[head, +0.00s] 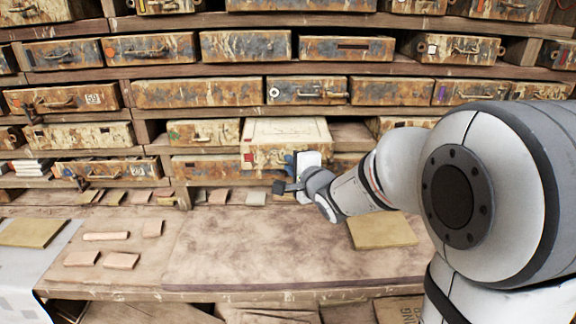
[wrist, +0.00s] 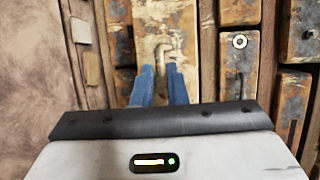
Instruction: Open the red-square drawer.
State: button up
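The red-square drawer (head: 290,130) is cream and worn, and sticks out from the shelf in the head view with its top showing. Its red square (head: 249,158) is at the left of its front. My gripper (head: 290,166) is at the middle of that front and hides part of it. In the wrist view the drawer front (wrist: 148,18) runs up and down the picture, with a metal handle (wrist: 161,52). The blue fingers of my gripper (wrist: 161,72) lie on either side of the handle and appear shut on it.
Closed rusty drawers surround it, including one with a white ring (head: 306,91) above right. A worktop (head: 290,245) lies below, with small clay tiles (head: 105,237) at left and a tan slab (head: 382,231) at right. Small tiles line the back edge.

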jog(key=o, duration=0.3)
jog(key=shift+w, duration=0.15)
jog(key=shift+o, duration=0.3)
jog(key=shift+a, duration=0.15)
jog(key=shift+s, duration=0.2)
jog(key=v, duration=0.7)
jog(key=shift+s, duration=0.25)
jog(key=shift+d, duration=0.25)
